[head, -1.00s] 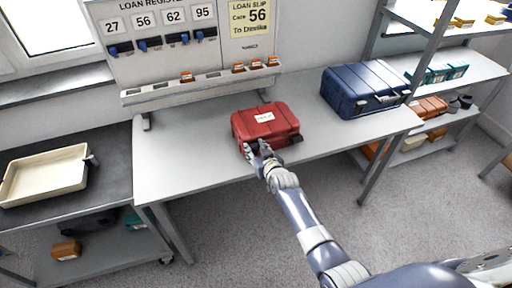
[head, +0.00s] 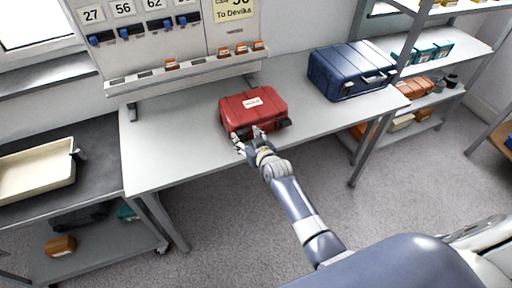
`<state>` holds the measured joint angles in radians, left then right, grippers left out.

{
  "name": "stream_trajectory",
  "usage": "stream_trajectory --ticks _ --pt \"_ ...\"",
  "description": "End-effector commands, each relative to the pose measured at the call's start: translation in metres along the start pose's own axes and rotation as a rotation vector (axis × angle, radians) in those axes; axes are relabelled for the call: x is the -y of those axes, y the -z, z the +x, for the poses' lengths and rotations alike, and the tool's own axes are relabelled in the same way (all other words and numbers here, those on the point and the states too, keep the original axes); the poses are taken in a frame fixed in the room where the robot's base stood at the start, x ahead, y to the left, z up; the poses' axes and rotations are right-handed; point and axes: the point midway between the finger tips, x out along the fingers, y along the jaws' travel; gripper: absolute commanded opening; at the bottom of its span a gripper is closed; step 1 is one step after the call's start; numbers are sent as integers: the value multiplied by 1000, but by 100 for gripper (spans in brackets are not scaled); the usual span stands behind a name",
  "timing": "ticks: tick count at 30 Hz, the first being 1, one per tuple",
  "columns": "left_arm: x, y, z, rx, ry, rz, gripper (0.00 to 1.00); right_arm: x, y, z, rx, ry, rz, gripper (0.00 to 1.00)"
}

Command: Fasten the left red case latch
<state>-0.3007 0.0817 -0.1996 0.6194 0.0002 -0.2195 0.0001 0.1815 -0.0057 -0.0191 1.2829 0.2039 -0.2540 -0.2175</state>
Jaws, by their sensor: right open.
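The red case (head: 252,108) lies closed-looking on the grey table, with a white label (head: 253,103) on its lid. My right gripper (head: 247,143) is at the case's front face, near its left half, with its fingers apart. I cannot tell whether a finger touches the case. The left latch is hidden or too small to make out behind the gripper. A dark part (head: 287,123) shows at the front right of the case. My left gripper is not in view.
A blue case (head: 350,70) stands at the table's right. The register board (head: 190,52) with a ledge of small blocks stands behind. A cream tray (head: 35,170) lies on the dark cart at left. The table left of the red case is clear.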

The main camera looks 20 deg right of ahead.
Motion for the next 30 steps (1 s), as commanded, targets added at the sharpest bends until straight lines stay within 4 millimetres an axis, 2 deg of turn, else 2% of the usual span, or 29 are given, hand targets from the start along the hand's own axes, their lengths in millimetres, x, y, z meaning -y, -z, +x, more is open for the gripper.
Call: stream_trajectory --ticks 18,24,30 --pt "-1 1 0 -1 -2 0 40 -1 -1 -85 1 -1 -1 56" --pt "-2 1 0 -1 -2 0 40 -1 0 -97 1 -1 -2 56" --pt "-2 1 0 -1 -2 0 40 -1 0 -98 0 -1 -2 56"
